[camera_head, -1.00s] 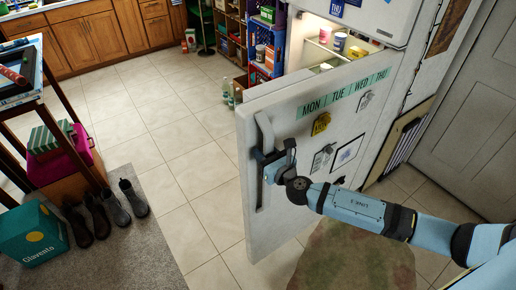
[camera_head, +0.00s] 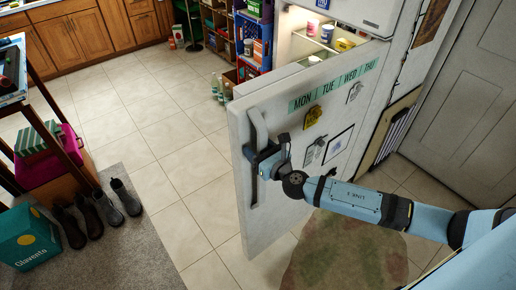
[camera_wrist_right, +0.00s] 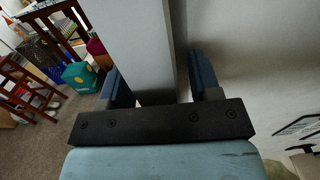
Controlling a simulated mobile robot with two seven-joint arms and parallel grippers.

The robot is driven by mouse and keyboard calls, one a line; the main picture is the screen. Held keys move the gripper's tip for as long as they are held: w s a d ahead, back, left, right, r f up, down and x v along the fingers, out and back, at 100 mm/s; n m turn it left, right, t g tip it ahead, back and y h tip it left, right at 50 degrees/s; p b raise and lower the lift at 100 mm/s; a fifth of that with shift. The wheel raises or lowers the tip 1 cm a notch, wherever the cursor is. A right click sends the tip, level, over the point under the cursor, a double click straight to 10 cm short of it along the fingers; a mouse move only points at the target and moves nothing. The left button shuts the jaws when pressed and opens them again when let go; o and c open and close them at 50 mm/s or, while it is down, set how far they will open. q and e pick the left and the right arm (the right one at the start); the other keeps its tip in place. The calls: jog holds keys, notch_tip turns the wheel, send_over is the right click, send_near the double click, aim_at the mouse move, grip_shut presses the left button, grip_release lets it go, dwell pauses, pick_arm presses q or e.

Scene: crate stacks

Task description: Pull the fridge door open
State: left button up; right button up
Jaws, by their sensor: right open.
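The white fridge door (camera_head: 270,215) stands partly open in the head view, with shelves showing behind it. Its long upright handle (camera_head: 257,125) is near the door's free edge. My right gripper (camera_head: 262,158) is at the middle of the handle. In the wrist view, its two blue fingers (camera_wrist_right: 160,88) stand apart on either side of a grey upright bar, which looks like the handle (camera_wrist_right: 150,60). I cannot tell if either finger touches it. The jaws are open. My left gripper is not in view.
The tiled floor (camera_head: 165,150) left of the door is clear. Boots (camera_head: 95,212) and a teal box (camera_head: 28,238) are on the grey mat at the left. Bottles (camera_head: 221,88) and a shelf unit stand behind the door. A round rug (camera_head: 345,250) lies below my right arm.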

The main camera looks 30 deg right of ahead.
jog(key=shift+s, duration=0.15)
jog(key=shift+s+d+f, duration=0.1)
jog(key=shift+s+f, duration=0.05)
jog(key=shift+s, duration=0.15)
jog(key=b+v, duration=0.3)
jog(key=v, duration=1)
